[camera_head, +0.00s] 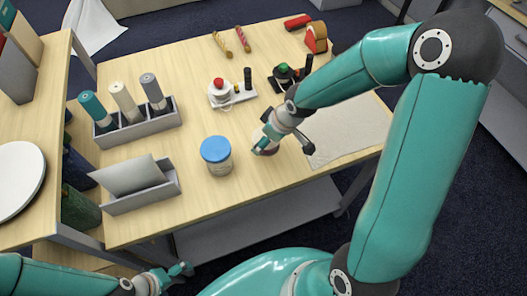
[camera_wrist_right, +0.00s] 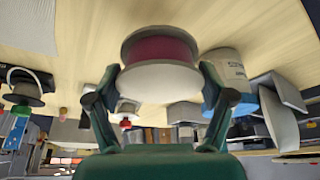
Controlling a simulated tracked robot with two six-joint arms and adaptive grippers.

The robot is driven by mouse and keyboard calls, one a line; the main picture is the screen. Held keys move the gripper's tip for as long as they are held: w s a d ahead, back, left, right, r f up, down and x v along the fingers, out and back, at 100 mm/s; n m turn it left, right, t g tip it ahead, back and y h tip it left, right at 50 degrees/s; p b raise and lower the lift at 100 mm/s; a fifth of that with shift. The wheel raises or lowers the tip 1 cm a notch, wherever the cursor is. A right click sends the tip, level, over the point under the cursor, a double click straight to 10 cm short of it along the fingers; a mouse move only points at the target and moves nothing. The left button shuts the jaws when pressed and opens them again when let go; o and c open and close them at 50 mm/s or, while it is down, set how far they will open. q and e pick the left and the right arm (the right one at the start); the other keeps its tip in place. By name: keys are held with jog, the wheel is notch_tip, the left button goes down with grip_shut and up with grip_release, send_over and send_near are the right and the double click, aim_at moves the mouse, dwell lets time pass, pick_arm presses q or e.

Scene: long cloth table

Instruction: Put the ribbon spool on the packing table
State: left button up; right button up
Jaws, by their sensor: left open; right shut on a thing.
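The ribbon spool (camera_wrist_right: 160,50) has pale flanges and dark red ribbon, and sits between the two fingers of my right gripper (camera_wrist_right: 160,84) in the right wrist view. In the head view my right gripper (camera_head: 266,146) is low over the wooden table (camera_head: 225,200), right of the blue-lidded jar (camera_head: 216,157). There the spool is mostly hidden by the gripper, and I cannot tell whether it touches the tabletop. My left gripper (camera_head: 178,272) is open and empty at the bottom left, off the table's front edge.
A grey rack (camera_head: 140,132) with several rolls and a grey holder (camera_head: 143,198) with pale sheets stand left. Red-topped (camera_head: 220,92) and green-topped (camera_head: 284,74) devices stand behind my right gripper. A pale mat (camera_head: 345,135) lies right. The table's front strip is clear.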

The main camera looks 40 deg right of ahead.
notch_tip(320, 180, down, 6)
jog(key=b, duration=0.3)
jog(key=o, duration=1)
jog(key=shift+o, duration=0.2)
jog(key=shift+r, duration=0.1)
